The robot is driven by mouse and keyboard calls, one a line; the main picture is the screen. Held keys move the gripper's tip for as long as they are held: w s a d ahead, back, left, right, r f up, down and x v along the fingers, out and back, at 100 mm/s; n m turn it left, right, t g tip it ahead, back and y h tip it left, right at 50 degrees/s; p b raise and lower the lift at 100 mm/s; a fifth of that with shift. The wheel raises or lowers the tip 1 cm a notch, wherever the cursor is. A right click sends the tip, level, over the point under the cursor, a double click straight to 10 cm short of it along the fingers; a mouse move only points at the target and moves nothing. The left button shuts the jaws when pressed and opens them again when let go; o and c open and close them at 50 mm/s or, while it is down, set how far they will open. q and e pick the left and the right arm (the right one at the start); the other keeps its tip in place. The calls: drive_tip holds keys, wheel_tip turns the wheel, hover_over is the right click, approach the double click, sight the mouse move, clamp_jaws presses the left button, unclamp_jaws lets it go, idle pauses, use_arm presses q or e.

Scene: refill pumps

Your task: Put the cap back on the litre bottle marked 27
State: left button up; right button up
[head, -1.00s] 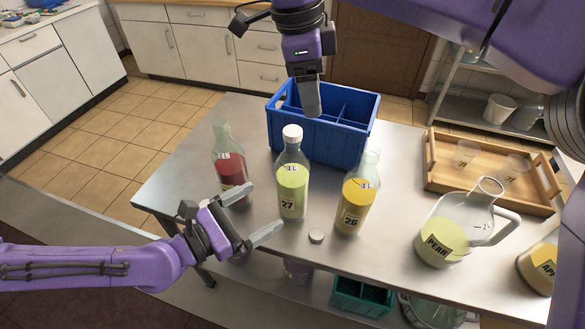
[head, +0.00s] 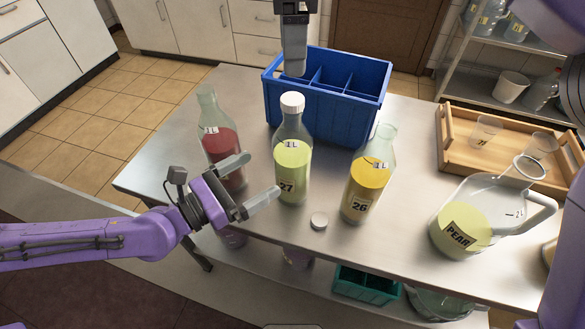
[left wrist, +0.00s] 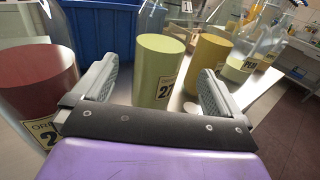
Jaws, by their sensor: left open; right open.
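The litre bottle marked 27 (head: 292,165) stands upright on the steel table, holding pale green liquid. A white cap (head: 292,102) sits on its mouth. My left gripper (head: 258,180) is open in front of it, apart from it, at about the height of its liquid. In the left wrist view bottle 27 (left wrist: 158,72) shows between and beyond the open fingers; its top is out of frame. My right gripper (head: 294,62) hangs above and behind the cap, over the blue crate's front; its fingers look edge-on. A loose grey-white cap (head: 319,221) lies on the table by bottle 26.
A red-filled bottle (head: 222,150) stands left of 27 and yellow bottle 26 (head: 366,185) stands right. A blue divided crate (head: 335,125) is behind. A pear jug (head: 480,220) and a wooden tray (head: 475,160) with cups are at right. The table's left end is clear.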

sight(295, 153)
drive_tip(key=shift+s, duration=0.1)
use_arm(q)
drive_tip(key=shift+d, duration=0.25)
use_arm(e)
drive_tip(key=shift+r, duration=0.1)
use_arm(q)
drive_tip(key=x, duration=1)
drive_tip(key=shift+w, duration=0.15)
drive_tip(key=c, duration=1.7)
drive_tip(key=shift+c, duration=0.4)
use_arm(e)
drive_tip(key=n, duration=1.3)
